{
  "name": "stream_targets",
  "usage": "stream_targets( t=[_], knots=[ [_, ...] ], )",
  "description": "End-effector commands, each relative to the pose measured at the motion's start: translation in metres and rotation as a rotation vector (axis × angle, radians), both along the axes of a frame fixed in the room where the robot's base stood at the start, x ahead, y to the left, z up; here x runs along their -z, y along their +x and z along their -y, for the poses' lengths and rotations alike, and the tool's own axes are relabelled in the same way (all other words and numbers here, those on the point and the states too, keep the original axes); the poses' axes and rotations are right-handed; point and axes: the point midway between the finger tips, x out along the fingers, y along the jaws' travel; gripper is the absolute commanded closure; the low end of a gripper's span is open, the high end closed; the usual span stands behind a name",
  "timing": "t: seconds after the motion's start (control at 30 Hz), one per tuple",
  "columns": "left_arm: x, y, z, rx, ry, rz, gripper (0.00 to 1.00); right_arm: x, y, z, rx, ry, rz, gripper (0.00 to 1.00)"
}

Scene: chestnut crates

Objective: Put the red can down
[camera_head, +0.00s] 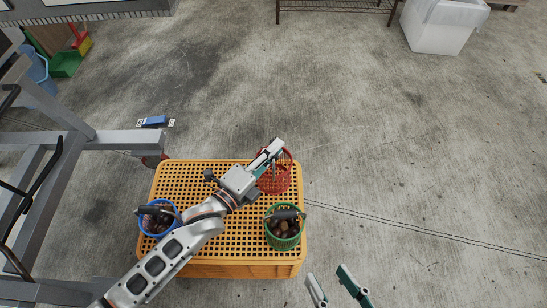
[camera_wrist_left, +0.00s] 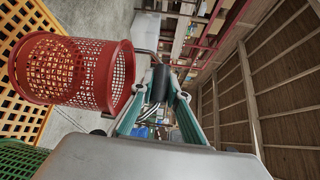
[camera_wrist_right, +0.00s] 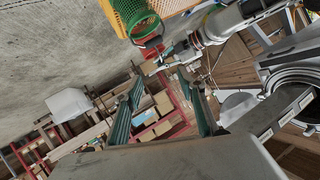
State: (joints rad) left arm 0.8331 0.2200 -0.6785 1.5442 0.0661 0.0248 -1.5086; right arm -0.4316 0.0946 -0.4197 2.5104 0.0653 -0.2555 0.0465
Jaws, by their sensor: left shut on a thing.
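The red can (camera_head: 283,180) is a perforated basket at the far right corner of the orange crate. It shows large in the left wrist view (camera_wrist_left: 65,70), and its visible interior looks empty. My left gripper (camera_head: 272,152) is at its rim, shut on its dark handle (camera_wrist_left: 160,80). I cannot tell whether the can's base touches the crate top. The can also shows in the right wrist view (camera_wrist_right: 148,42). My right gripper (camera_head: 333,282) is open and empty, to the right of the crate's near corner; its fingers stand apart in the right wrist view (camera_wrist_right: 160,100).
The orange crate (camera_head: 190,180) has a lattice top. A green basket (camera_head: 285,243) with chestnuts stands near its right edge, a blue basket (camera_head: 148,228) with chestnuts at its left. A grey metal frame (camera_head: 75,135) stands left. Floor right of the crate is clear.

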Motion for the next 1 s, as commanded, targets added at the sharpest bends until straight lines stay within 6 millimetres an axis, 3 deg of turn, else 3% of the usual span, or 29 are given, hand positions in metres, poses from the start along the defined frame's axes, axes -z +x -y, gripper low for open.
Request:
stream_targets(
  t=[0.27, 0.7, 0.73, 0.8, 1.0],
  knots=[
    [0.043, -0.003, 0.0, 0.0, -0.003, -0.011, 1.0, 0.008, -0.008, -0.018, 0.059, 0.162, -0.055, 0.6],
    [0.044, 0.0, 0.0, -0.001, -0.001, 0.0, 1.0, 0.005, -0.007, -0.02, 0.073, 0.197, -0.055, 0.6],
    [0.044, 0.0, 0.0, -0.001, -0.001, 0.0, 0.8, 0.004, -0.007, -0.02, 0.074, 0.199, -0.054, 0.6],
    [0.043, 0.0, 0.0, -0.001, 0.0, 0.0, 0.68, 0.004, -0.007, -0.021, 0.074, 0.2, -0.053, 0.6],
    [0.043, 0.0, 0.0, -0.001, 0.0, 0.0, 0.68, 0.003, -0.007, -0.021, 0.073, 0.202, -0.053, 0.6]
  ],
)
